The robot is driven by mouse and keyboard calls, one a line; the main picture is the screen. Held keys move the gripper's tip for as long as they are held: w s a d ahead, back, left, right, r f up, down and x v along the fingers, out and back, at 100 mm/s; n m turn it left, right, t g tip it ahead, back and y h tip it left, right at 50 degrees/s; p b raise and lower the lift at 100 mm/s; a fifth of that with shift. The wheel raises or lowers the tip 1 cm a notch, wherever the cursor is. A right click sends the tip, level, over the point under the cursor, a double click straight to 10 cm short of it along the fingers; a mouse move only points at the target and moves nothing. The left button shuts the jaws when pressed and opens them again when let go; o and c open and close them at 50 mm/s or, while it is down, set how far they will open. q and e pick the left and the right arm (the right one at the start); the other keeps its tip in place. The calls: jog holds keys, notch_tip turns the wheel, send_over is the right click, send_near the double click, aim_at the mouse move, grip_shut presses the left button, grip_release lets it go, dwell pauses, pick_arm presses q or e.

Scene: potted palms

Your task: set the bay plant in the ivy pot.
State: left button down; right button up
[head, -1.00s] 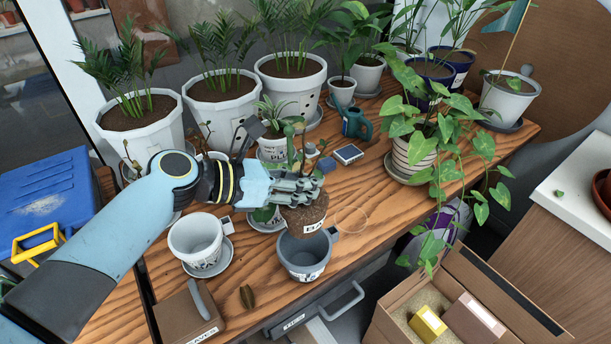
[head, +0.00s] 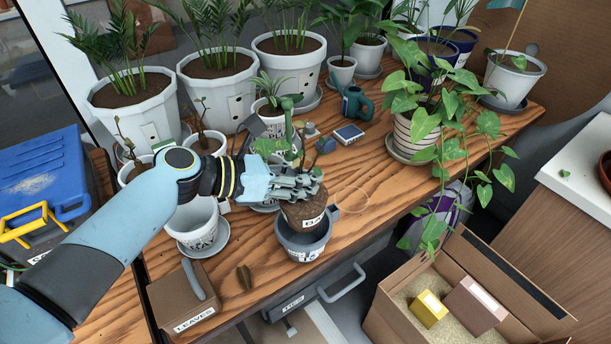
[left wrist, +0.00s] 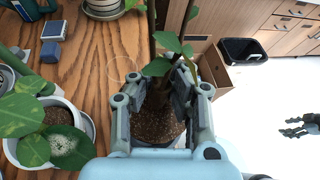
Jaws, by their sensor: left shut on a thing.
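My left gripper (head: 296,184) is shut on the bay plant (head: 304,210), gripping it low at the stem, just above its brown root ball with a white label beginning "BA". In the left wrist view the gripper's fingers (left wrist: 162,98) stand on both sides of the stem and soil (left wrist: 158,124). The grey-blue ivy pot (head: 303,252), its label partly readable, stands at the table's front edge under the root ball. The root ball's lower end overlaps the pot's mouth; I cannot tell whether it touches. My right gripper (left wrist: 298,128) shows small and dark in the left wrist view.
A white pot (head: 197,232) on a saucer stands left of the ivy pot. A brown box labelled "LEAVES" (head: 184,300) is front left. Potted palms (head: 212,85) line the back. A trailing plant in a striped pot (head: 412,138) is right; bare wood (head: 350,180) lies between.

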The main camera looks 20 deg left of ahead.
pick_arm(q)
jog(key=shift+r+p, duration=0.1)
jog(key=shift+p, duration=0.2)
dwell(0.4)
dwell(0.4)
jog(key=shift+p, duration=0.3)
dwell(0.3)
jog(key=shift+f+b, duration=0.7)
jog(key=shift+f, duration=0.25)
jog(key=shift+f+b, duration=3.15)
jog(key=shift+f, duration=1)
jog(key=c, duration=1.9)
grip_release()
jog(key=shift+r, duration=0.1)
jog(key=o, duration=1)
